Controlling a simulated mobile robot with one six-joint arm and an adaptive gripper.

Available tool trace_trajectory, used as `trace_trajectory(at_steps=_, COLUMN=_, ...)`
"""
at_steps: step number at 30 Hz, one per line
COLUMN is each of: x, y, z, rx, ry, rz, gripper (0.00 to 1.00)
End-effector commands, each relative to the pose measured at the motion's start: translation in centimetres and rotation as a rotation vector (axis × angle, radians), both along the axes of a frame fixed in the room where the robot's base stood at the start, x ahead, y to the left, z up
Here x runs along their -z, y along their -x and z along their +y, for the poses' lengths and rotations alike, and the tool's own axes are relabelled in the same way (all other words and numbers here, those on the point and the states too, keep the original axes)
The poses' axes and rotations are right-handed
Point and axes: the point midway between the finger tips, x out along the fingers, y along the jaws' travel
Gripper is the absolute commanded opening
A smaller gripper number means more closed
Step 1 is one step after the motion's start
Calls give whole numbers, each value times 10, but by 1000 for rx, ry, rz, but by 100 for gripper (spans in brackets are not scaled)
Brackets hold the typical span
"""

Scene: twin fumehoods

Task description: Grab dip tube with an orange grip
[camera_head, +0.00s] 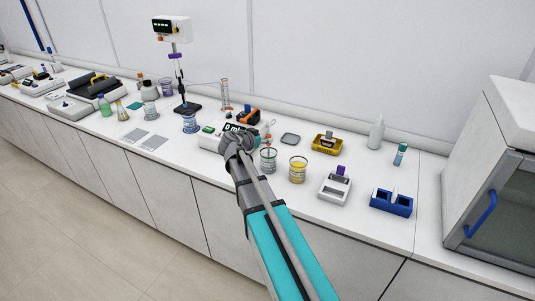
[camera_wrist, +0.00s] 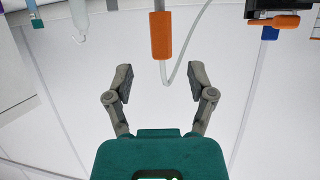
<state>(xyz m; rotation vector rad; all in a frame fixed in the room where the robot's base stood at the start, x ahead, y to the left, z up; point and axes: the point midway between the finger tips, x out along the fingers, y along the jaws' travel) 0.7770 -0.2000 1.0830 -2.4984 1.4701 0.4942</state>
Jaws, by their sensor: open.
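In the wrist view an orange grip (camera_wrist: 161,35) stands upright in the picture, just beyond my fingertips and between their lines. A thin pale tube (camera_wrist: 188,48) curves beside it and runs up out of the frame. My gripper (camera_wrist: 158,82) is open and empty, its two fingers apart, and the orange grip is not between the fingertips. In the head view my gripper (camera_head: 238,142) is in front of a white device with a "0 ml" display (camera_head: 233,127). I cannot clearly make out the orange grip there, as my arm covers part of that area.
A white holder (camera_head: 335,188) and a blue rack (camera_head: 391,203) are farther right. A stirrer stand (camera_head: 182,80) rises at the left.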

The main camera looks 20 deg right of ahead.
Motion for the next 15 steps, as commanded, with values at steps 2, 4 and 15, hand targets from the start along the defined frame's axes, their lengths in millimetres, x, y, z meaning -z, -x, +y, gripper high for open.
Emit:
trace_trajectory(at_steps=2, x=6, y=-6, z=-7, rx=0, ry=0, rz=0, gripper=71)
trace_trajectory(at_steps=4, x=10, y=-10, z=-14, rx=1, ry=0, rz=0, gripper=71)
trace_trajectory(at_steps=15, x=18, y=-21, z=-35, rx=0, ry=0, rz=0, gripper=71)
